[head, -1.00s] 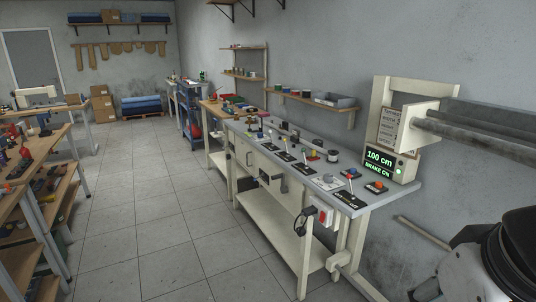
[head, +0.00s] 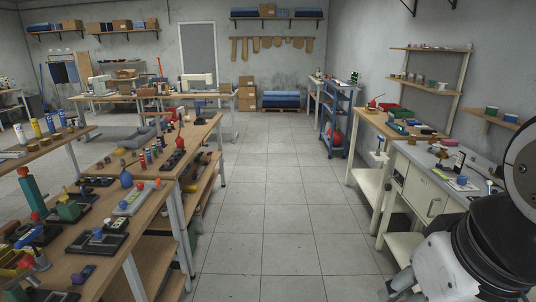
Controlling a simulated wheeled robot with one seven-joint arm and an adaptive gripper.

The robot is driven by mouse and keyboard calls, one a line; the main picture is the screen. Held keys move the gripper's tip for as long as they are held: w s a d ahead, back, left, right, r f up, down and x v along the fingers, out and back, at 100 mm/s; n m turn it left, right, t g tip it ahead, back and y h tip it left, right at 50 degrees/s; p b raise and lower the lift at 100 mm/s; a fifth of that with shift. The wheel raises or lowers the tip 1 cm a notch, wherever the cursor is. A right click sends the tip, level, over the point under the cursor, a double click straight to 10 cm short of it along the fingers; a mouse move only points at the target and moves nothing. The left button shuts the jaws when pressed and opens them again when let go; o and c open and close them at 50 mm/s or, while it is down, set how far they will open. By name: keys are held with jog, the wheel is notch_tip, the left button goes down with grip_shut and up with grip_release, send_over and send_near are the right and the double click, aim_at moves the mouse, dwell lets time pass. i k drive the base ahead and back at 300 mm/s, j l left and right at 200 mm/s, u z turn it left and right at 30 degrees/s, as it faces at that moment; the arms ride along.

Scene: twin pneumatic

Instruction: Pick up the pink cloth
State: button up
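I cannot make out a pink cloth anywhere in the head view. A small red-orange item (head: 337,138) sits on the lower shelf of the blue cart, too small to identify. Part of my own arm, black and white, fills the lower right corner and hides some of the bench there. My gripper is not in the picture, so its state does not show.
A tiled aisle (head: 285,200) runs clear down the middle. Wooden tables (head: 87,262) with many small parts stand at left. A cream workbench (head: 418,200), a wooden bench and a blue cart (head: 335,118) line the right. Blue rolls (head: 281,99) lie at the far wall.

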aim_at(444, 142)
jog(key=i, duration=1.95)
jog(key=i+z, duration=0.15)
jog(key=i, duration=0.4)
jog(key=i+j+z, duration=0.15)
jog(key=i, duration=0.4)
jog(key=i+j+z, duration=0.2)
jog(key=i, duration=0.35)
jog(key=i+z, duration=0.3)
jog(key=z, duration=0.15)
jog(key=i+z, duration=0.35)
jog(key=z, duration=0.15)
jog(key=i+j+z, duration=0.15)
jog(key=i+z, duration=0.15)
jog(key=z, duration=0.15)
jog(key=i+j+z, duration=0.3)
jog(key=z, duration=0.15)
jog(key=i+j+z, duration=0.45)
jog(key=k+l, duration=0.1)
